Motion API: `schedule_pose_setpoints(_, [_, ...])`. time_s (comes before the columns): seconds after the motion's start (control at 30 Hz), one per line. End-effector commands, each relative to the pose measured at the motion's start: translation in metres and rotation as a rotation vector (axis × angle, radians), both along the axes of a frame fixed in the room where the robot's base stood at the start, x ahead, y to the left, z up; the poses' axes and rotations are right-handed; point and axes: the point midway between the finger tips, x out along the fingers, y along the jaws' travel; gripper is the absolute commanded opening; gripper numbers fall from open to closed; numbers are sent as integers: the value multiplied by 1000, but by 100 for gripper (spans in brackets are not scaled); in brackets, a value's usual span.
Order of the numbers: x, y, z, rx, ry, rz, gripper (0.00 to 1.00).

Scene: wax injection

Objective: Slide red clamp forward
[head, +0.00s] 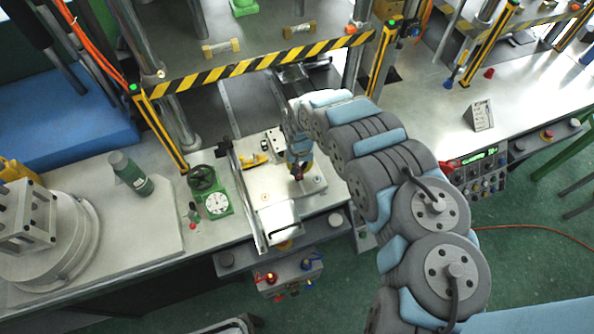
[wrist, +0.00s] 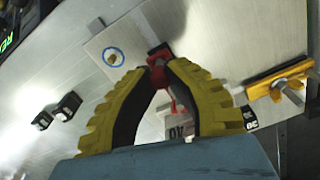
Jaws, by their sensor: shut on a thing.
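The red clamp (wrist: 158,56) shows in the wrist view between and just past the tips of my gripper (wrist: 160,72). The yellow and black fingers are shut on its red part. More of the clamp shows between the fingers, and some of it is hidden by them. In the head view my gripper (head: 299,172) is low over the pale plate (head: 262,190) in front of the press. The clamp itself is mostly hidden there by my gripper and arm.
A yellow clamp (head: 252,160) sits left of my gripper, and a yellow clamp (wrist: 282,80) shows at right in the wrist view. Yellow-black striped bars (head: 260,64) frame the press opening. A green gauge (head: 217,204) stands on the left bench.

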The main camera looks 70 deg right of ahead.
Motion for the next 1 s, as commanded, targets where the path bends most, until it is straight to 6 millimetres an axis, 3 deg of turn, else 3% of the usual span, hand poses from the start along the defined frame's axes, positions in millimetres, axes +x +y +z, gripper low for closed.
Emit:
schedule_pose_setpoints(0.17, [2,-1,0,-5,-5,1,0])
schedule_pose_setpoints(0.2, [2,-1,0,-5,-5,1,23])
schedule_pose_setpoints(0.3, [2,-1,0,-5,-4,1,47])
schedule_pose_setpoints(0.67, [1,-1,1,-3,-3,1,47])
schedule_pose_setpoints(1.0, [0,-1,24,-4,1,3,47])
